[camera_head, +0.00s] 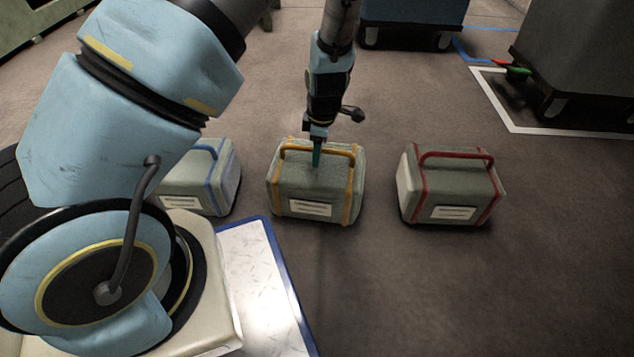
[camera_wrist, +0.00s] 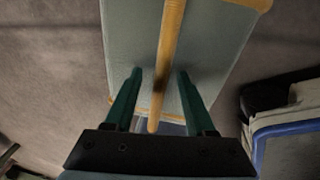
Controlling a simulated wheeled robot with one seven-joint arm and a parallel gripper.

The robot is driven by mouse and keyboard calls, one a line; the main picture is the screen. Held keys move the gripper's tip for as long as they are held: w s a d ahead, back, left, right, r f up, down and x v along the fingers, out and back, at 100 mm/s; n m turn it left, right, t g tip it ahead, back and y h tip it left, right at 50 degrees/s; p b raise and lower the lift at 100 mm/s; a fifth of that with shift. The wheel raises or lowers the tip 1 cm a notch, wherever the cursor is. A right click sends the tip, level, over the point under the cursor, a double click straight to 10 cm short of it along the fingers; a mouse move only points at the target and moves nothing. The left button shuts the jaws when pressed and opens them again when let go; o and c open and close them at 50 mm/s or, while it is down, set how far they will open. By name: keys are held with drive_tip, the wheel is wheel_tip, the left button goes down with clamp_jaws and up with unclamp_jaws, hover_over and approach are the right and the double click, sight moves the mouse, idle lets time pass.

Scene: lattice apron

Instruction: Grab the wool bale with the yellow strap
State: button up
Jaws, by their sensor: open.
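The wool bale with the yellow strap (camera_head: 316,192) sits on the floor in the middle of a row of three bales. It is grey-green with a white label on its front and a yellow handle (camera_head: 318,148) over the top. My gripper (camera_head: 316,164) is directly over this bale, pointing down. In the wrist view my gripper (camera_wrist: 160,78) is open, with one green finger on each side of the yellow handle (camera_wrist: 168,60). The fingers stand apart from the handle. How far the fingertips are above the bale's top (camera_wrist: 215,45) is hard to tell.
A blue-strapped bale (camera_head: 202,178) stands to the left, partly behind my arm. A red-strapped bale (camera_head: 450,187) stands to the right with a gap between. Wheeled bins (camera_head: 412,14) (camera_head: 580,50) stand at the back. The floor at right front is clear.

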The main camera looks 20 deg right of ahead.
clamp_jaws()
drive_tip(key=shift+r, duration=0.1)
idle(1.2)
